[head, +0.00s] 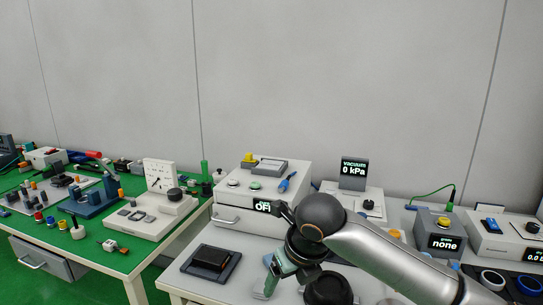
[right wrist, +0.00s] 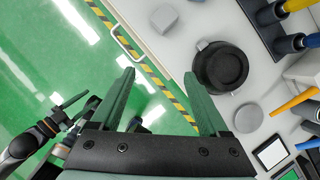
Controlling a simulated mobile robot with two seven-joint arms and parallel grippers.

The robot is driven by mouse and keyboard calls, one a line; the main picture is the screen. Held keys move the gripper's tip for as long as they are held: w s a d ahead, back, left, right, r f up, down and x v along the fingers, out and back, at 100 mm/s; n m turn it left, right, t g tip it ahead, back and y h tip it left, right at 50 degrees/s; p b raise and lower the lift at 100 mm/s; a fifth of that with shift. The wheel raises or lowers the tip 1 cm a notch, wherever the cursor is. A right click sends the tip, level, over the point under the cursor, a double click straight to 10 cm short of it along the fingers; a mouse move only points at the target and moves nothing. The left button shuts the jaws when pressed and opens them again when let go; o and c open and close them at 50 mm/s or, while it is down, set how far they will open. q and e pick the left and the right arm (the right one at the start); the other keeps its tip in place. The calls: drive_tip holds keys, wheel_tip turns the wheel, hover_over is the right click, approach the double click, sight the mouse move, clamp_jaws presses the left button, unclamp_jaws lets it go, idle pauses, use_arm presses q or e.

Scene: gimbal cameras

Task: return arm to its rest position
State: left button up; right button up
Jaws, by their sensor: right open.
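My right arm comes in from the lower right of the head view. Its gripper (head: 269,284) points down over the front part of the white bench (head: 228,274), beside a black round holder (head: 328,290). In the right wrist view the right gripper (right wrist: 159,76) has its two green fingers wide apart with nothing between them. The black round holder (right wrist: 222,68) is to the right of the fingers there. A dark arm part of mine with a gripper-like end (right wrist: 62,115) shows at the left of that view; its jaws are too unclear to judge.
A dark tray with a black block (head: 209,260) lies left of the right gripper. Behind stand a white drawer box (head: 234,213), a vacuum display (head: 354,172) and a grey box reading "none" (head: 441,241). A green-topped table (head: 105,256) with several parts is at left.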

drive_tip(key=s+a+f+m+t+y+p, duration=0.1)
drive_tip(key=s+a+f+m+y+p, duration=0.15)
drive_tip(key=f+m, duration=0.55)
drive_tip(key=s+a+f+m+t+y+p, duration=0.1)
drive_tip(key=s+f+m+y+p, duration=0.2)
drive_tip(key=m, duration=0.8)
use_arm(q)
drive_tip(key=a+r+p, duration=0.3)
drive_tip(key=r+p, duration=0.2)
drive_tip(key=r, duration=0.4)
drive_tip(key=shift+s+n+t+y, duration=0.3)
drive_tip(key=shift+s+y, duration=0.05)
drive_tip(key=shift+y, duration=0.05)
use_arm(e)
drive_tip(key=s+d+f+m+t+h, duration=0.1)
drive_tip(key=s+d+f+m+h, duration=0.1)
drive_tip(key=s+d+f+m, duration=0.3)
drive_tip(key=s+d+f+m+t+h, duration=0.2)
drive_tip(key=s+d+f+m, duration=0.3)
drive_tip(key=s+d+m, duration=0.6)
drive_tip(key=m+h, duration=0.1)
drive_tip(key=m, duration=0.2)
drive_tip(key=shift+s+d+f+m, duration=0.3)
drive_tip(key=shift+d+f+m, duration=0.05)
drive_tip(key=shift+m, duration=0.05)
